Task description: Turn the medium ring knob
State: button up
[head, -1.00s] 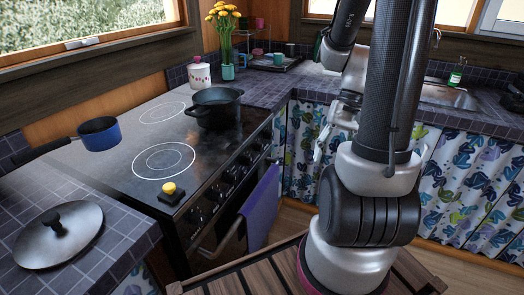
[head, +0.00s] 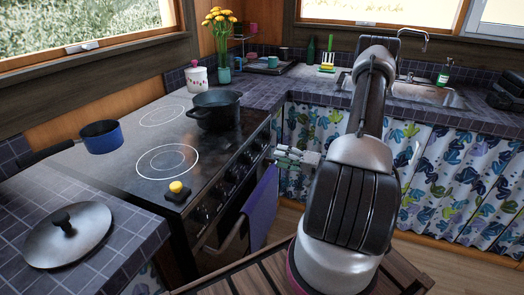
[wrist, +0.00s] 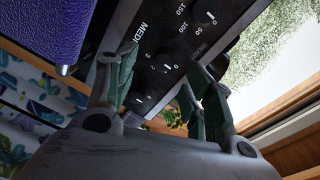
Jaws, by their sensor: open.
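The stove (head: 130,165) has a row of dark knobs (head: 217,203) on its front panel. In the wrist view, the black control panel (wrist: 150,90) carries white numbers and a partly cut-off label starting "MEDI" (wrist: 134,36). Small white marks sit on the dark knobs there, but the knob outlines are hard to make out, so I cannot tell which is the medium ring knob. My gripper (head: 282,156) is open and empty, off the stove's far front end. In the wrist view its fingers (wrist: 157,75) are spread toward the panel, apparently not touching it.
A purple towel (head: 262,208) hangs on the oven handle, close beside the fingers in the wrist view. A black pot (head: 217,112) and a blue pan (head: 101,137) stand on the stove. A lid (head: 68,236) lies on the left counter. A patterned curtain (head: 440,170) hangs behind my arm.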

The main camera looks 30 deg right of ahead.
aim_at(262, 148)
jog(key=w+a+n, duration=0.1)
jog(key=w, duration=0.1)
jog(key=w+a+n, duration=0.1)
jog(key=w, duration=0.1)
jog(key=w+a+r, duration=0.1)
jog(key=w+a, duration=0.1)
jog(key=w, duration=0.1)
jog(key=shift+w+n, duration=0.1)
jog(key=shift+n, duration=0.3)
jog(key=c, duration=1)
